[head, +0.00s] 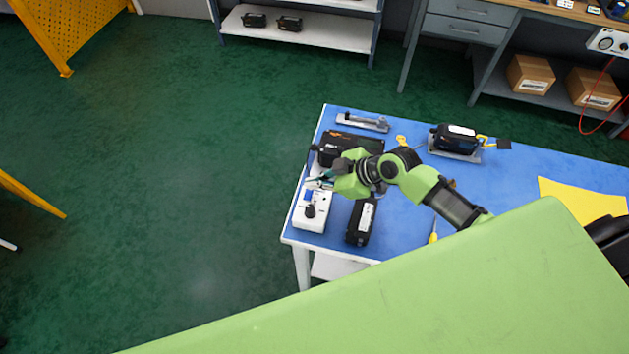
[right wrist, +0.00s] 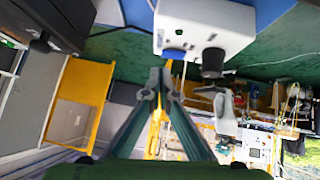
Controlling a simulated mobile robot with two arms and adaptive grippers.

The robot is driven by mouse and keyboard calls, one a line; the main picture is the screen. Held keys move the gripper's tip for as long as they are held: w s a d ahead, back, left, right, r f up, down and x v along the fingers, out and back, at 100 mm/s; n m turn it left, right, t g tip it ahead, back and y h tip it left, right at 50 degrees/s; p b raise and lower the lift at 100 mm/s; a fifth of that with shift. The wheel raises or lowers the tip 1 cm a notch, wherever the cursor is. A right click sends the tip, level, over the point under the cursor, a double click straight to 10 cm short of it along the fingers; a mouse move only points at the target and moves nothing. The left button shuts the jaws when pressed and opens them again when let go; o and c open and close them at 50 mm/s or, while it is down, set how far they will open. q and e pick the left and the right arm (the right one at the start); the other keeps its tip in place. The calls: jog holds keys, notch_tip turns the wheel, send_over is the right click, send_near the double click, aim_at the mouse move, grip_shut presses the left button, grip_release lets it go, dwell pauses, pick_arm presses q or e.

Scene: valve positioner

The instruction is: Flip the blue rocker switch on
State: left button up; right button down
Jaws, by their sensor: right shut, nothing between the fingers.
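The white control box (head: 319,222) stands at the left front corner of the blue-topped table. It carries the blue rocker switch (head: 308,196) and a black knob (head: 310,210). In the right wrist view the white box (right wrist: 205,22) is at the top, with the blue switch (right wrist: 174,54) on its edge beside the black knob (right wrist: 213,61). My right gripper (head: 318,181) is shut and empty, close to the switch end of the box. Its fingertips (right wrist: 161,76) show just below the switch in the wrist view. I cannot tell whether they touch it, nor the switch's position. My left gripper is not in view.
A black device (head: 361,221) lies right of the box, and another black unit (head: 345,146) is behind my gripper. A metal fixture (head: 362,123) and a black device on a stand (head: 455,139) are farther back. A yellow sheet (head: 582,198) lies on the right.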

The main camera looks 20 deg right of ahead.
aim_at(306, 189)
jog(key=shift+d+f, duration=0.1)
jog(key=shift+f, duration=0.8)
jog(key=shift+w+d+f+g+y+b, duration=0.15)
jog(key=shift+w+f+g+y+b, duration=0.15)
jog(key=shift+f+b, duration=0.6)
jog(key=shift+s+r, duration=0.15)
jog(key=shift+r, duration=0.35)
jog(key=shift+s+p, duration=0.1)
jog(key=shift+p, duration=0.2)
jog(key=shift+s+a+r+p, duration=0.25)
jog(key=shift+s+a+p, duration=0.25)
jog(key=shift+s, duration=0.1)
